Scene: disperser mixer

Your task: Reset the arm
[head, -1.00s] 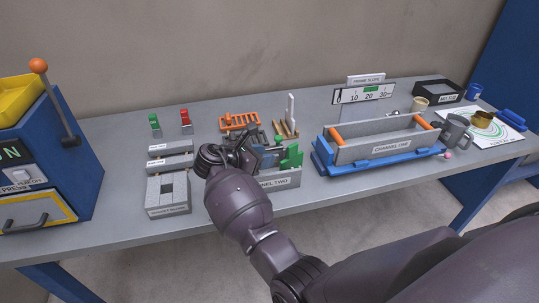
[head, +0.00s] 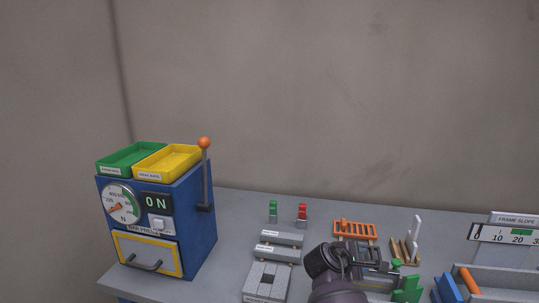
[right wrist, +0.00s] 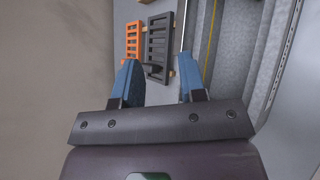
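My right arm comes up from the bottom of the head view, with its dark right gripper (head: 368,265) over the table, just in front of the orange rack (head: 355,231). In the right wrist view the blue fingers of the right gripper (right wrist: 157,65) stand apart with a clear gap. A dark slotted rack (right wrist: 159,45) lies beyond the gap, beside the orange rack (right wrist: 133,42); nothing shows gripped. My left gripper is not in view.
A blue machine (head: 195,225) with an orange-knobbed lever, green tray (head: 128,158) and yellow tray (head: 168,161) stands at left. Green (head: 273,211) and red (head: 302,214) pieces stand at the back. Grey blocks (head: 267,280) lie left of my arm. A slope gauge (head: 505,234) is at right.

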